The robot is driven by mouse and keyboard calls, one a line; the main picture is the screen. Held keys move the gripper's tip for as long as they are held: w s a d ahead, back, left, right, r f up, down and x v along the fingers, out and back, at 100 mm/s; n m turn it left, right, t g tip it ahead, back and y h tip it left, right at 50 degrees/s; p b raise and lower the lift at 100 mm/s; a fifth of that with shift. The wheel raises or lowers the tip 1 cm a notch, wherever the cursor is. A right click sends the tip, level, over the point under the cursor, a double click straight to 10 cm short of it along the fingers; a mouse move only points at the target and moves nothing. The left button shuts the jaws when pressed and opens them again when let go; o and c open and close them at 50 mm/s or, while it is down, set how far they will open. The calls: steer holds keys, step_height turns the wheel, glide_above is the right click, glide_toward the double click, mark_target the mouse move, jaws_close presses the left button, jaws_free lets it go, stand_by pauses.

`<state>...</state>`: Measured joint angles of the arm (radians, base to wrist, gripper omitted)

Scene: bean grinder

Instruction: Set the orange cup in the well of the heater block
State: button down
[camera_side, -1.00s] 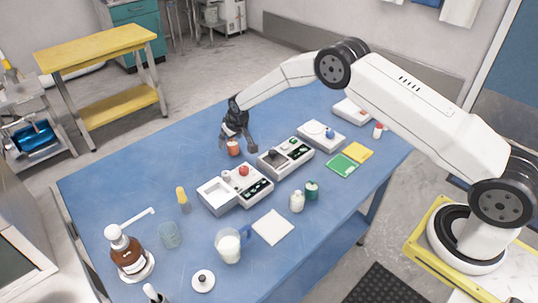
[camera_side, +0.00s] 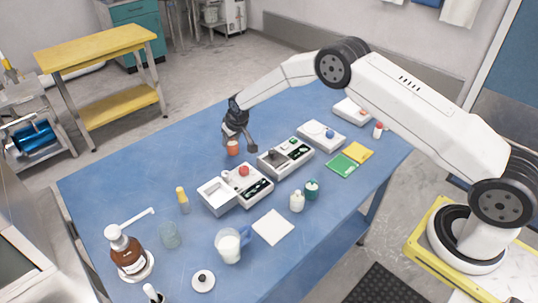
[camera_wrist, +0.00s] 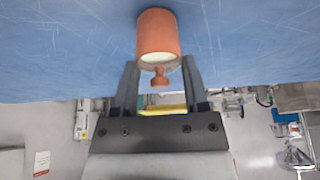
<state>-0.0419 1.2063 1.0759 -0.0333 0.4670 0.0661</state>
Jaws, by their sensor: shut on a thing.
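The orange cup (camera_side: 233,147) is at the far side of the blue table, left of the middle device. My gripper (camera_side: 238,141) is at the cup and shut on it. In the wrist view the cup (camera_wrist: 158,35) shows between my gripper's two fingertips (camera_wrist: 160,63), with its pale end and a small orange knob-like part facing the camera. I cannot tell whether the cup touches the table. The grey device with a dark top (camera_side: 285,156) in the middle of the row looks like the heater block; its well is too small to make out clearly.
A white-tray device with a red knob (camera_side: 243,171) stands in front, and a device with a blue knob (camera_side: 329,134) stands to the right. Small bottles (camera_side: 297,201), a beaker of white liquid (camera_side: 228,245) and a brown bottle (camera_side: 128,256) stand nearer. The table left of the cup is clear.

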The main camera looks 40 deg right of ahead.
steer(key=shift+r, duration=0.4)
step_height(320, 180, up, 3)
steer(key=shift+f, duration=0.2)
steer(key=s+r, duration=0.9)
steer(key=s, duration=0.5)
steer(key=shift+d+r, duration=0.25)
